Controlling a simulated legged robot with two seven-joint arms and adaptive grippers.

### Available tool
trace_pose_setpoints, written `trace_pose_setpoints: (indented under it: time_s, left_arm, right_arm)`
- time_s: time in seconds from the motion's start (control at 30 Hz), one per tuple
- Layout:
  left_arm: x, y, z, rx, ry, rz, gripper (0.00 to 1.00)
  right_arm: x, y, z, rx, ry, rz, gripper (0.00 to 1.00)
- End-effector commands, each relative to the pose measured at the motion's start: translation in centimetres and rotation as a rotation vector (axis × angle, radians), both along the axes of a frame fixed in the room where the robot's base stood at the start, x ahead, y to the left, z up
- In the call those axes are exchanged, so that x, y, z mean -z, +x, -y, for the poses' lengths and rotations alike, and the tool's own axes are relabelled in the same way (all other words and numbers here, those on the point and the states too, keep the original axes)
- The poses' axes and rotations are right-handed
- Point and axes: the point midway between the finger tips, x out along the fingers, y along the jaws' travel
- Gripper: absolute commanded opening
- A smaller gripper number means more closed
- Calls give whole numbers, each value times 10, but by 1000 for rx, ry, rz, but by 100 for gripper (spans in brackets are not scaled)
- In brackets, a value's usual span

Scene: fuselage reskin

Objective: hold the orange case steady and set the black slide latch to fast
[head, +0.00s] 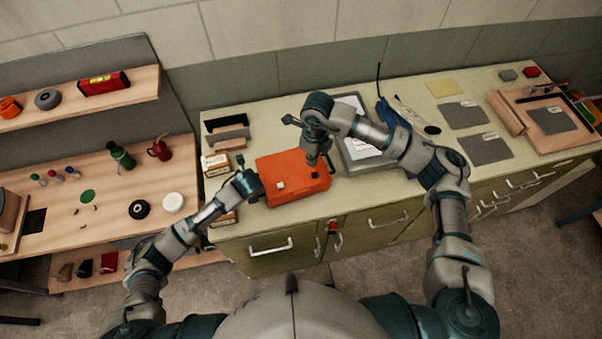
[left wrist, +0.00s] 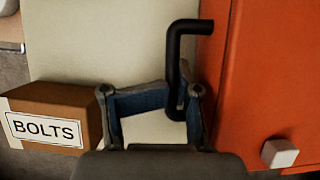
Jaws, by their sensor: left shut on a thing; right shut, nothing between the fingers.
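The orange case (head: 292,190) lies on the counter, with a small white block (head: 281,185) on its top; the case also fills the right side of the left wrist view (left wrist: 262,75). A small black part (head: 314,176), apparently the slide latch, sits toward the right of the case's top; its setting is too small to read. My left gripper (head: 252,186) is at the case's left side, shut on the bent black handle (left wrist: 174,60) beside the case. My right gripper (head: 313,163) is shut and empty, pointing down over the case close to the black part; I cannot tell whether they touch.
A bolts box (left wrist: 45,120) and a nuts box (head: 215,164) stand left of the case. A grey tray (head: 350,150) lies behind it to the right, partly hidden by my right arm. Dark grey plates (head: 466,115) lie farther right. The counter's front edge is close to the case.

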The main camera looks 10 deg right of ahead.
Motion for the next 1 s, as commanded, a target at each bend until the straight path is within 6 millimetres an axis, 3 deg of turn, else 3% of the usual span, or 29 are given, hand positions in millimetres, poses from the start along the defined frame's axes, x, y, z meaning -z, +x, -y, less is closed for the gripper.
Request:
trace_pose_setpoints:
  time_s: [0.6,0.8,1.0]
  left_arm:
    - [-2,1,6,1,4,3,0]
    - [-2,1,3,1,1,3,0]
    - [-1,1,1,0,1,3,0]
  right_arm:
    - [0,3,-3,1641,111,-295,0]
    - [-1,4,-8,1998,86,-394,0]
    - [-2,5,-9,2133,69,-432,0]
